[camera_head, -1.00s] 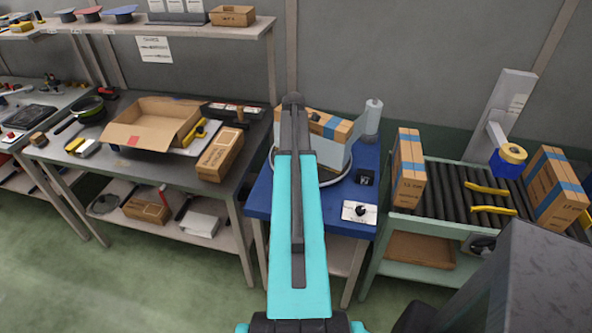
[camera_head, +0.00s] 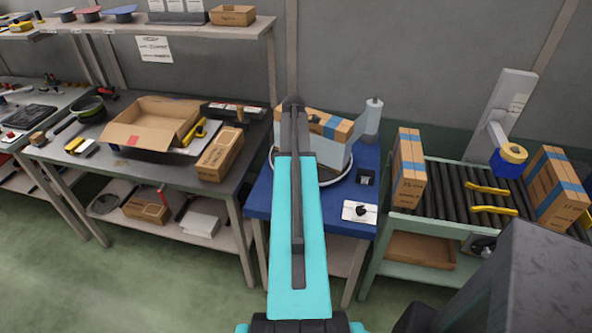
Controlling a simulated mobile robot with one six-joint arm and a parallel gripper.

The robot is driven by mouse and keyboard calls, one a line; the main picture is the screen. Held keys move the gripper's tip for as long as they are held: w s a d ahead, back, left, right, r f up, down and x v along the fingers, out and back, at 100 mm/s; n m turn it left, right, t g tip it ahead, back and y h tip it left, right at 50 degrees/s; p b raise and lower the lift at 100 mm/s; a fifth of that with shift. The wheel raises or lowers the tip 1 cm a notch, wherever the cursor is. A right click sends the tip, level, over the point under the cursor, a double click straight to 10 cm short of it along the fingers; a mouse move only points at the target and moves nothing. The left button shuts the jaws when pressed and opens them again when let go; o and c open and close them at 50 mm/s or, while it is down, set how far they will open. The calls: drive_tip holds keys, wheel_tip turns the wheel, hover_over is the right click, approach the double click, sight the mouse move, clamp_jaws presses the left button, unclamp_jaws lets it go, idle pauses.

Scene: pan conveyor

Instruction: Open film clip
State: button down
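A carton (camera_head: 337,131) with a blue band stands on a round turntable (camera_head: 340,179) on the blue table (camera_head: 258,199). A pale film-like wrap (camera_head: 333,155) covers its lower part. I cannot make out a film clip for certain. A small black block (camera_head: 366,178) and a white plate with a black knob (camera_head: 352,208) sit at the table's right side. My turquoise arm link covers the carton's left part and much of the turntable. My gripper does not show clearly; it seems hidden behind my arm.
A workbench (camera_head: 95,160) on the left holds an open carton (camera_head: 150,125), a closed carton (camera_head: 219,155) and tools. Green floor is clear at the front left.

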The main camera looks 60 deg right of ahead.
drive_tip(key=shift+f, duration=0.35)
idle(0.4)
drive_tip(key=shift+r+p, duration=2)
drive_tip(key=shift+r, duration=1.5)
